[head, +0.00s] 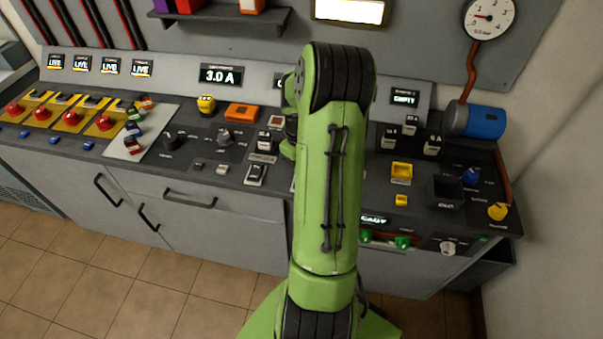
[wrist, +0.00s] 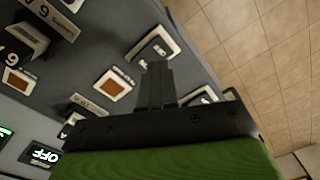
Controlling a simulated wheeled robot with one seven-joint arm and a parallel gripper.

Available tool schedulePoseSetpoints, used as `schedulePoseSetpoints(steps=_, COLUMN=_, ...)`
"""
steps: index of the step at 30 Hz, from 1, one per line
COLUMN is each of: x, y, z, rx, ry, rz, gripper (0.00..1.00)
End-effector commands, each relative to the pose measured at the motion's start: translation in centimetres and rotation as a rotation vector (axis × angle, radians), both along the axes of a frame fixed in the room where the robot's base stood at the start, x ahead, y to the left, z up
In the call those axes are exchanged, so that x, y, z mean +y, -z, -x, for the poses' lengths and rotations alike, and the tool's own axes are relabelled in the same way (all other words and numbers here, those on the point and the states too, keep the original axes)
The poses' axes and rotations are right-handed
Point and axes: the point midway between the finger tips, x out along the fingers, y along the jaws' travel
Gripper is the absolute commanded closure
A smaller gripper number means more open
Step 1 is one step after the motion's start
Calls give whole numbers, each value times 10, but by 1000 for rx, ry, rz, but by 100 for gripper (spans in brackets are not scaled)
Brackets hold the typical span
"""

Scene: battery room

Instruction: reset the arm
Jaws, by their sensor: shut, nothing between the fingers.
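My green arm stands upright in the middle of the head view and bends over at its top, above the console. My gripper is hidden behind the arm there. In the wrist view my gripper (wrist: 155,78) is shut, its dark fingers together with nothing between them. The fingers point over the grey console top (wrist: 120,25), close to a switch plate (wrist: 152,52) near the console's front edge. I cannot tell whether they touch it.
A gauge (head: 488,17) hangs at the upper right. Tiled floor (head: 130,275) lies clear in front. A wall (head: 560,160) bounds the right.

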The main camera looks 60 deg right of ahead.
Motion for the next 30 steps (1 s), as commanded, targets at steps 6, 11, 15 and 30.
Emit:
schedulePoseSetpoints(steps=6, x=0, y=-23, z=0, rx=0, ry=1, rz=1, gripper=100)
schedulePoseSetpoints(steps=11, x=0, y=-24, z=0, rx=0, ry=1, rz=0, gripper=100)
schedulePoseSetpoints(steps=15, x=0, y=-23, z=0, rx=0, ry=1, rz=0, gripper=100)
schedulePoseSetpoints(steps=30, x=62, y=-95, z=-26, rx=-42, ry=-51, rz=102, gripper=100)
